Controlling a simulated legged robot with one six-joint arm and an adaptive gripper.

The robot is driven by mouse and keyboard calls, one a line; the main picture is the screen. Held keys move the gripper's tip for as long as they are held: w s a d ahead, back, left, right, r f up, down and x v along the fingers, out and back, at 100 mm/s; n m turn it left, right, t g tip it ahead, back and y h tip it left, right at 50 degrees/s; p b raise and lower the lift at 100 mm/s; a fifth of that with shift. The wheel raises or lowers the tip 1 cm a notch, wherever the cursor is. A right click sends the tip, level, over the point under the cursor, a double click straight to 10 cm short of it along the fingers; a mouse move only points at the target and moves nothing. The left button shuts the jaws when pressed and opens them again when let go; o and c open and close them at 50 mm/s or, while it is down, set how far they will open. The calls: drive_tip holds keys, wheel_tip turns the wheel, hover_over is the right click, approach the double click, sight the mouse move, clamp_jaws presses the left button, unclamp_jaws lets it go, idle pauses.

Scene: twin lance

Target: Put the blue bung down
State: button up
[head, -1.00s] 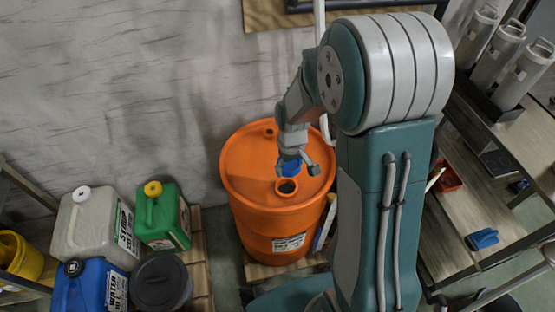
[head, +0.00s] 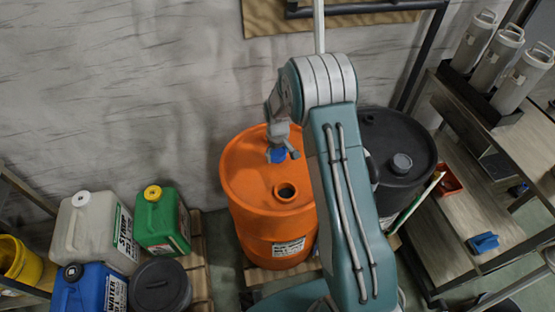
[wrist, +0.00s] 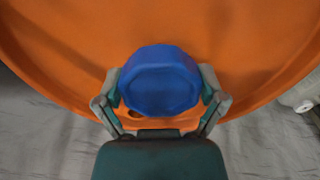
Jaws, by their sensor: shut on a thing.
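The blue bung (head: 277,155) is held in my gripper (head: 279,150) over the far part of the orange drum's top (head: 248,180). In the wrist view the bung (wrist: 160,80) fills the space between the two fingers of my gripper (wrist: 160,92), which touch its sides. The drum (wrist: 60,45) lies behind it. I cannot tell whether the bung touches the drum top. The drum's open bung hole (head: 286,191) shows nearer the camera, uncovered. A small second hole (wrist: 134,112) shows by the drum's rim in the wrist view.
A black drum (head: 400,140) with a grey cap stands right of the orange drum, partly behind my arm. Several jerrycans, including a green one (head: 162,218), stand at left. A wooden shelf (head: 465,215) with a red tray (head: 447,183) is at right. A wall is behind.

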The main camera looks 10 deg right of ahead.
sight(278, 160)
drive_tip(key=shift+w+f, duration=0.1)
drive_tip(key=shift+f, duration=1.6)
drive_tip(key=o, duration=0.7)
drive_tip(key=shift+f, duration=0.1)
drive_tip(key=shift+c, duration=0.2)
